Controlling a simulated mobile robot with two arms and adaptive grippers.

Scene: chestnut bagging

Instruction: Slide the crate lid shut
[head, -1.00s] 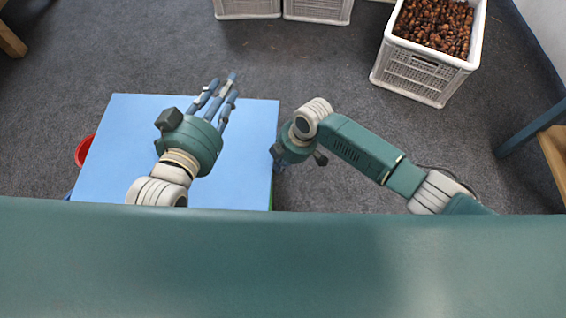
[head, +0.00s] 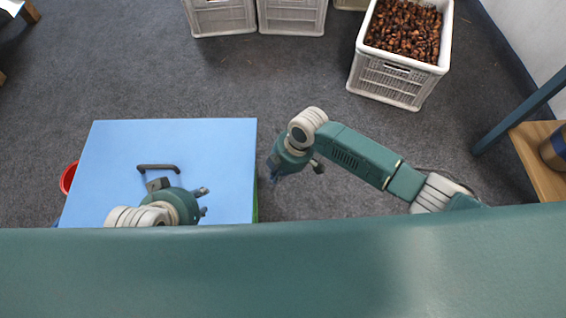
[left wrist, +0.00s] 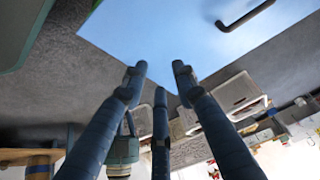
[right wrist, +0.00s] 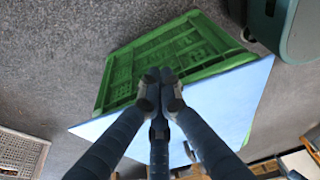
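The light blue lid (head: 110,155) lies flat, with a dark bar handle (head: 158,167) on top. The handle also shows in the left wrist view (left wrist: 246,16). Beneath the lid is the green crate, its slatted side (right wrist: 165,60) visible in the right wrist view. My body hides the lid's near edge, so I cannot tell how far it covers the crate. My left gripper (head: 204,201) is over the lid's near part, pointing right, its fingers spread and empty, apart from the handle. My right gripper (right wrist: 159,78) points down beside the lid's right edge, fingers together and empty.
A white crate of chestnuts (head: 392,85) stands at the back right, and white crates (head: 291,17) at the top. A red container (head: 68,178) shows left of the lid. A wooden table (head: 540,165) is at the right. Grey floor between is clear.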

